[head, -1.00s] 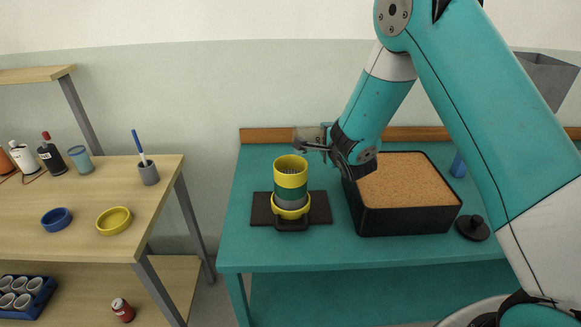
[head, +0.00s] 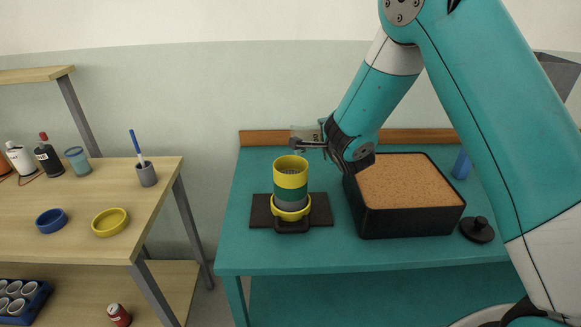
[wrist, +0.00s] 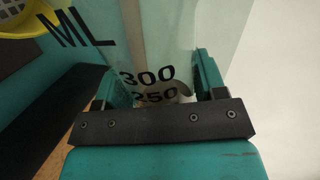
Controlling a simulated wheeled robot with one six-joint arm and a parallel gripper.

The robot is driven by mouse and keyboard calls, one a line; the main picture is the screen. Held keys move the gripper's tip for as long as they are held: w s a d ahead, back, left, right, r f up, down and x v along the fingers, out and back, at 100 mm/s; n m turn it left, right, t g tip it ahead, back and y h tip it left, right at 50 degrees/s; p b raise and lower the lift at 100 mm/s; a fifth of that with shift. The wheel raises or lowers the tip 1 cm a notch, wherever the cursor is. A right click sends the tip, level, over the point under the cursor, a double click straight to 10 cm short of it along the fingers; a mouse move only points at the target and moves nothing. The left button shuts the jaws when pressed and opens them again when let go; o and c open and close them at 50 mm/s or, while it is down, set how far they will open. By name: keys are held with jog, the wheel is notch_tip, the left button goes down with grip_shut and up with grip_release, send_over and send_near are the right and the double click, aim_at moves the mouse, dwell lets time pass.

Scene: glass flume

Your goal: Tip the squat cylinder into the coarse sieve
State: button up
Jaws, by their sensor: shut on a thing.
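My gripper (head: 312,146) is shut on the squat cylinder (head: 303,132), a clear vessel that shows only faintly in the head view. In the wrist view my gripper's fingers (wrist: 158,82) flank the cylinder (wrist: 172,35), whose wall bears black marks "ML", "300" and "250". What it holds is hard to make out. The coarse sieve (head: 290,166) is the yellow top ring of a stack, with mesh inside. My gripper is above and slightly right of it. The sieve's yellow rim (wrist: 30,28) also shows at the wrist view's top left.
Below the sieve are green and grey rings on a dark base (head: 262,212). A black tray of tan grains (head: 400,232) stands to the right, beside a black lid (head: 477,230). A wooden bench (head: 75,225) with bowls and bottles stands left. The teal table's front is clear.

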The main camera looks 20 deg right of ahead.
jog(key=shift+a+r+n+h+b, duration=0.3)
jog(key=shift+r+n+b, duration=0.1)
jog(key=shift+b, duration=0.35)
dwell(1.3)
